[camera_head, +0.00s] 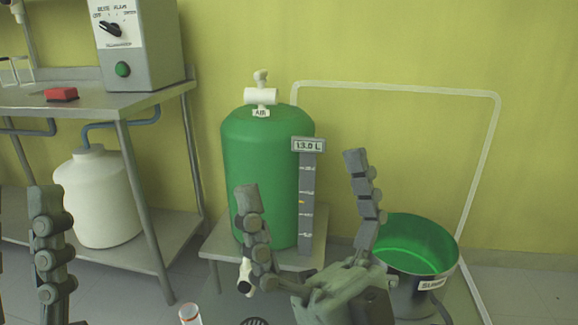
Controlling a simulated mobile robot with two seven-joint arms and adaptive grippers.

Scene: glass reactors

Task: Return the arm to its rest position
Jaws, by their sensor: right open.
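My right gripper (301,172) points up in the lower middle of the head view. Its two dark grey fingers are spread wide with nothing between them. They overlap the picture of the green tank (262,150) and its level gauge (308,185), which reads 13.0 L. I cannot tell how far apart the gripper and the tank are. My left gripper (42,220) is at the lower left edge. One finger shows well and the rest is cut off, so its opening is unclear.
A black bucket with a green inside (412,240) stands right of my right gripper. A metal bench (80,104) at left bears a control box (150,50) and a red block (61,94). A white jug (98,200) stands below. A white pipe (400,90) runs along the wall.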

